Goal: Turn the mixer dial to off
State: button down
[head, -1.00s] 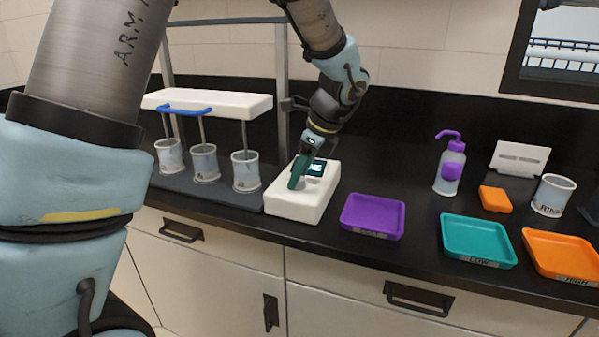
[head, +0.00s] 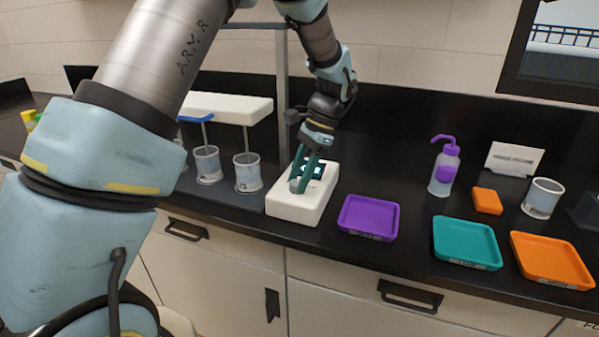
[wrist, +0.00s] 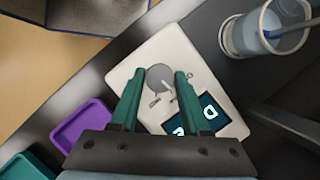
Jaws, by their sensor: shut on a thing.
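The mixer control box (head: 310,210) is a white block on the black counter, with a small dark screen that shows light characters. Its grey round dial (wrist: 159,77) sits on the top face beside the screen (wrist: 205,115), as the wrist view shows. My gripper (head: 299,183) reaches down onto the box from above. In the wrist view its two green fingers (wrist: 160,75) stand on opposite sides of the dial, shut on it. In the head view the fingers largely hide the dial. The screen text is too small to read surely.
Beakers (head: 247,172) stand under a white stirrer head (head: 225,106) to the left of the box. A purple tray (head: 369,218) lies close on the right, then teal (head: 467,242) and orange (head: 552,260) trays. A wash bottle (head: 445,168) stands behind.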

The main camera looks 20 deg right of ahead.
jog(key=n, duration=0.2)
jog(key=n+g+p, duration=0.1)
jog(key=n, duration=0.1)
jog(key=shift+w+n+g+h, duration=0.1)
jog(key=shift+n+g+h, duration=0.2)
jog(key=shift+a+n+g+h+p, duration=0.1)
jog(key=shift+n+g+h+p, duration=0.45)
jog(key=shift+n, duration=1.35)
jog(key=shift+c, duration=1.9)
grip_release()
jog(key=shift+w, duration=0.1)
jog(key=b+v, duration=0.3)
jog(key=v, duration=0.7)
jog(key=shift+w+r, duration=0.2)
jog(key=shift+r, duration=0.15)
